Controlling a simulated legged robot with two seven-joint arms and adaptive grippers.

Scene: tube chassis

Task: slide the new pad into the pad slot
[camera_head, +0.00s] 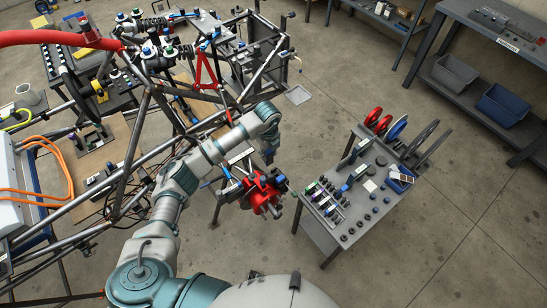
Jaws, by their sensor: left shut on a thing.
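My left arm reaches up from the bottom left and bends down at its wrist near the middle of the camera_head view. My left gripper (269,154) is at the end of it, just above the red caliper (264,192) on the tube chassis. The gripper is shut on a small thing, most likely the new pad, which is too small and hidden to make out. The pad slot is not clear to see; it lies in or by the red caliper. I cannot tell whether the pad touches the slot. My right gripper is not in view.
The tube chassis (130,165) fills the left side, with bars close to my arm. A grey parts table (345,215) with discs, small parts and a blue bin (400,180) stands right of the caliper. A shelf bench (480,75) is at the upper right. Floor between is clear.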

